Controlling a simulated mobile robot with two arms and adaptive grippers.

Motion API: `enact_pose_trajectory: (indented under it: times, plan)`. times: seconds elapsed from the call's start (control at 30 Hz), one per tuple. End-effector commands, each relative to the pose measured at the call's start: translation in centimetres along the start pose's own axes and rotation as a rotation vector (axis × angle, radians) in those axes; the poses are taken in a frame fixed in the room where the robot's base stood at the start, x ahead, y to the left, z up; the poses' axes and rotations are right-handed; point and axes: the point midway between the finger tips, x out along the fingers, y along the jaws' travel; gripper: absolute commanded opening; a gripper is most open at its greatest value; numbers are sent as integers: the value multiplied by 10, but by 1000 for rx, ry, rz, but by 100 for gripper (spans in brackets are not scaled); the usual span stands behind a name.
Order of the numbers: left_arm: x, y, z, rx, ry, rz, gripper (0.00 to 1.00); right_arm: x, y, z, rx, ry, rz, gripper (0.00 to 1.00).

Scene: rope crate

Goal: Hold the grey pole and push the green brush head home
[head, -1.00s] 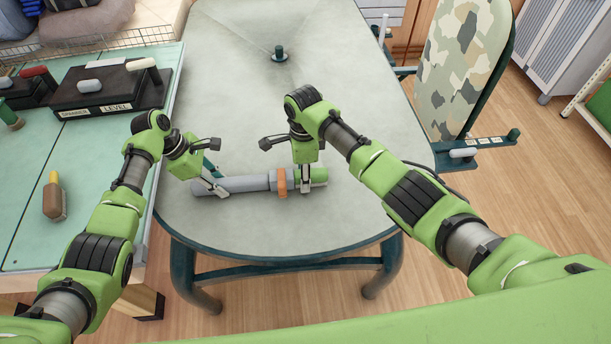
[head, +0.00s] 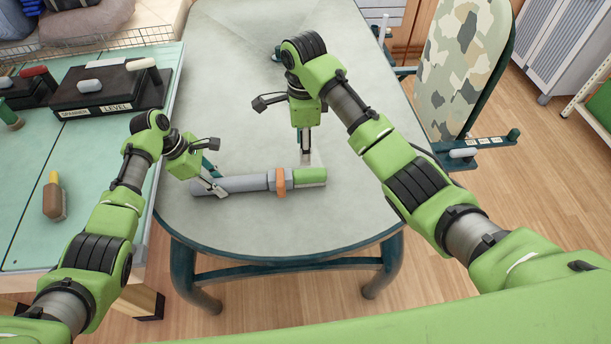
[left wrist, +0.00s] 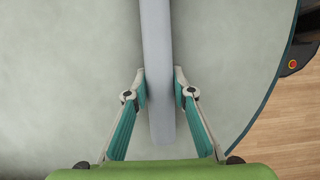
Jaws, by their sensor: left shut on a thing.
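The grey pole (head: 245,183) lies across the near part of the grey-green table. At its right end are an orange collar (head: 281,183) and the green brush head (head: 313,178), in line with the pole. I cannot tell whether the head is fully seated. My left gripper (head: 217,189) is shut on the pole near its left end. In the left wrist view the pole (left wrist: 157,60) runs between the two fingers (left wrist: 160,92). My right gripper (head: 308,158) is behind and above the green head, apart from it and holding nothing; its finger spacing is unclear.
A side bench on the left holds a brown-handled brush (head: 54,198) and a dark tool block (head: 110,88). A camouflage ironing board (head: 462,60) stands at the right.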

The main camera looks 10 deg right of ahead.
Motion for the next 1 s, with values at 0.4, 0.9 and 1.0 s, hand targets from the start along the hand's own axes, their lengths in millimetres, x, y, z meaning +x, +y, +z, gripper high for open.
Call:
enact_pose_trajectory:
  times: [0.4, 0.9, 1.0]
  plan:
    - [0, 0, -1, -1, 2, 0, 43, 0, 0, 0, 0, 0, 0, 42]
    - [-65, 1, -2, 0, 3, 4, 43, 1, 0, 0, 0, 0, 0, 42]
    - [-85, 1, -1, -1, 2, 4, 43, 1, 0, 0, 0, 0, 0, 42]
